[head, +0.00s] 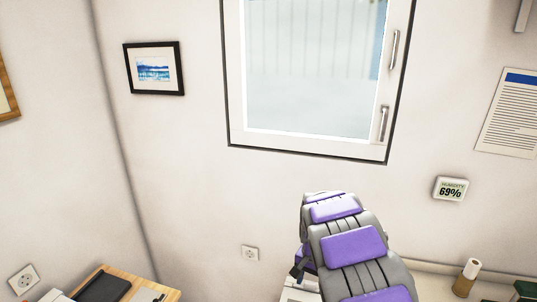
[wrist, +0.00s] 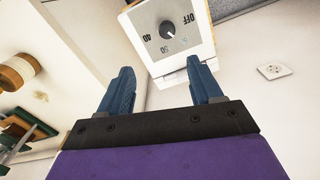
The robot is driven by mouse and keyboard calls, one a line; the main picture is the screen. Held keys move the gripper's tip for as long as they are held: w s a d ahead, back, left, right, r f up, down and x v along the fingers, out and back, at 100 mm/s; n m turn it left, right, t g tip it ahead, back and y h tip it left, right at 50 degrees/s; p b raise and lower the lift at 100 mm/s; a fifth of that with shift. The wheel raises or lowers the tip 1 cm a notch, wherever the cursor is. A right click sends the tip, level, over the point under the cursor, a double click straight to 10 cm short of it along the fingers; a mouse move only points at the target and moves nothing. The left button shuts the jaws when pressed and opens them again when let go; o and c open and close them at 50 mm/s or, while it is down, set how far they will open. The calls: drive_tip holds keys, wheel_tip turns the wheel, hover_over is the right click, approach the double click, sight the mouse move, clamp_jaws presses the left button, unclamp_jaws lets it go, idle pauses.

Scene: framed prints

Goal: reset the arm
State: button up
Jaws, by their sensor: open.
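My gripper (wrist: 162,82) shows in the wrist view with its two blue fingers spread apart. Nothing is between the fingers. In the head view my purple and grey arm (head: 350,245) reaches up from the bottom edge, right of the middle. The gripper's fingers are hidden behind the arm there. Beyond the fingers in the wrist view is a white box with a dial (wrist: 168,32), marked OFF and with numbers. It stands near the right finger; I cannot tell if they touch.
A black-framed print (head: 154,68) and a window (head: 313,70) are on the wall. A wooden table (head: 130,283) is at bottom left. A brown and white cylinder (head: 466,278) stands at bottom right. A wall socket (head: 250,254) is left of my arm.

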drive_tip(key=s+d+r+n, duration=0.1)
drive_tip(key=s+r, duration=0.5)
drive_tip(key=s, duration=0.3)
drive_tip(key=s+r+n, duration=0.1)
drive_tip(key=s+r, duration=0.5)
drive_tip(key=s, duration=0.3)
drive_tip(key=s+a+r+n+g, duration=0.1)
drive_tip(key=s+n, duration=0.3)
drive_tip(key=s, duration=1.9)
drive_tip(key=shift+a+r+g, duration=0.15)
drive_tip(key=shift+a+g, duration=0.15)
drive_tip(key=shift+g, duration=0.1)
